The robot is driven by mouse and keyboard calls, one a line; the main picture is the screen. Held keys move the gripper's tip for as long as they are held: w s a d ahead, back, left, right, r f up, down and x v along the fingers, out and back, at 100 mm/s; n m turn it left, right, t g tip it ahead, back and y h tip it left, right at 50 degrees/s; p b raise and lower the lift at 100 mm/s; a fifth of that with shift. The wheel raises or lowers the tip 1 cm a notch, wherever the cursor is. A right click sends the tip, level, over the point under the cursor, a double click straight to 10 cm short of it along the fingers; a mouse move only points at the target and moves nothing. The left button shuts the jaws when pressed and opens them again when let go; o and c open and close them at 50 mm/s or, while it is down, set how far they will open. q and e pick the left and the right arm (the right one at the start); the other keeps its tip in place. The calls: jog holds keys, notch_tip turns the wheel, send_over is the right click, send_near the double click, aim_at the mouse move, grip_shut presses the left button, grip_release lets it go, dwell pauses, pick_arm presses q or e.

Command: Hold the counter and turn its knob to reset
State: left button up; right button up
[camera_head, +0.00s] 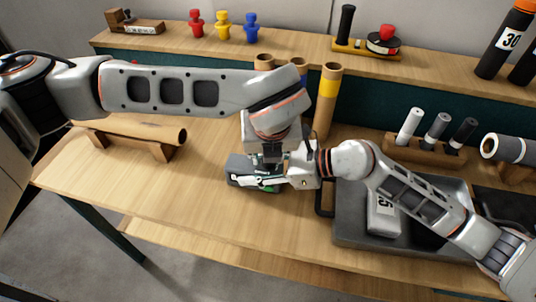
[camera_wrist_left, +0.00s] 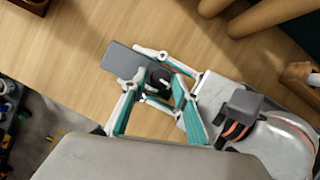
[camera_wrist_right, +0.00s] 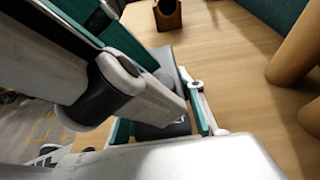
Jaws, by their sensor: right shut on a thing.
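The counter (camera_head: 240,166) is a small grey box near the middle of the table's front part. Its grey body also shows in the left wrist view (camera_wrist_left: 122,58), with a dark knob (camera_wrist_left: 159,77) beside it. My right gripper (camera_head: 262,181) comes in from the right and is shut on the counter's body. My left gripper (camera_head: 270,158) points down from above, over the knob. In the left wrist view its two fingers (camera_wrist_left: 157,88) stand apart on either side of the knob; contact is not clear. The counter's display is not visible.
A dark grey tray (camera_head: 350,232) with a white labelled block (camera_head: 383,216) lies right of the counter, under my right arm. Upright cardboard tubes (camera_head: 326,100) stand behind. A tube on a wooden cradle (camera_head: 130,145) is at left. The table front left is clear.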

pick_arm(q)
jog(key=v, duration=1.1)
jog(key=shift+r, duration=0.2)
jog(key=shift+s, duration=0.1)
pick_arm(e)
jog(key=o, duration=1.4)
